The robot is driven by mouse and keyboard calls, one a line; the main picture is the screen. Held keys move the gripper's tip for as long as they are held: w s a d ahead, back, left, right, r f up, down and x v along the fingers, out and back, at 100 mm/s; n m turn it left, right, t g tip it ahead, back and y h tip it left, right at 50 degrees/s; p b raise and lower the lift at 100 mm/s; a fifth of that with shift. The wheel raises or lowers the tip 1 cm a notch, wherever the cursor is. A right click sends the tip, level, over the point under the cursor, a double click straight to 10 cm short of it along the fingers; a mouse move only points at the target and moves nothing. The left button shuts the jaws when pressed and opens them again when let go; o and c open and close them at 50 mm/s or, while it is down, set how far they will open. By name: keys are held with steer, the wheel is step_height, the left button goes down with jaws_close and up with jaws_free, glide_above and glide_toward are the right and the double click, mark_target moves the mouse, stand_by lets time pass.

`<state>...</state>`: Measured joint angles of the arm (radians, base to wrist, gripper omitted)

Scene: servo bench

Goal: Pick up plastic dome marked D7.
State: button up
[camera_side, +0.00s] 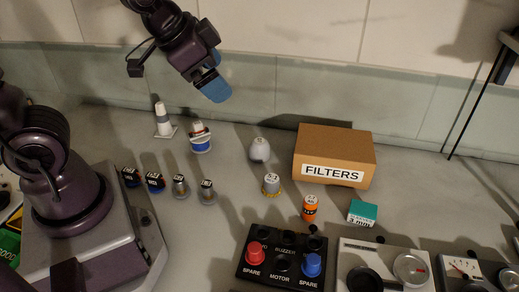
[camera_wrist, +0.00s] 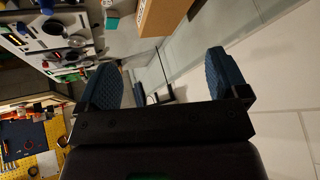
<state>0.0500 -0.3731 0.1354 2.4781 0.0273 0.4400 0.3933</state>
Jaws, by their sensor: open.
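Several small capped pieces stand on the grey bench, and their top labels are too small to read, so I cannot tell which is marked D7. A smooth pale grey dome (camera_side: 260,150) stands left of the cardboard box. Two grey pieces (camera_side: 180,187) (camera_side: 207,191) and two dark blue ones (camera_side: 131,177) (camera_side: 154,183) form a row at left. A grey piece with a yellow base (camera_side: 272,184) and an orange one (camera_side: 310,207) stand nearer the middle. My gripper (camera_side: 213,86) is open and empty, high above the bench's back; its blue fingers (camera_wrist: 160,78) are apart in the wrist view.
A FILTERS box (camera_side: 325,145) stands at back right, with a teal box (camera_side: 362,212) before it. A white-and-grey cone (camera_side: 162,120) and a blue-and-white piece (camera_side: 200,139) stand at back left. A black button panel (camera_side: 283,262) and meters (camera_side: 410,268) fill the front right.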

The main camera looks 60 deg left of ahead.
steer(key=w+a+f+m+t+y, duration=0.1)
steer(key=w+a+f+m, duration=0.35)
steer(key=w+f, duration=0.3)
steer(key=m+t+h, duration=0.1)
steer(key=m+t, duration=0.5)
steer(key=m, duration=2.1)
glide_toward(251, 148)
steer(key=shift+w+a+r, duration=0.25)
steer(key=shift+w+a, duration=0.1)
steer(key=shift+a, duration=0.2)
steer(key=shift+s+d+f+m+h, duration=0.1)
steer(key=shift+m+h, duration=0.2)
steer(key=shift+m, duration=0.2)
steer(key=shift+s+d+f+m+h, duration=0.15)
steer(key=shift+m+h, duration=0.15)
steer(key=shift+m, duration=0.15)
steer(key=x, duration=1.2)
steer(key=shift+w+f, duration=0.2)
steer(key=shift+w, duration=0.05)
steer(key=shift+c, duration=0.3)
steer(key=c, duration=0.9)
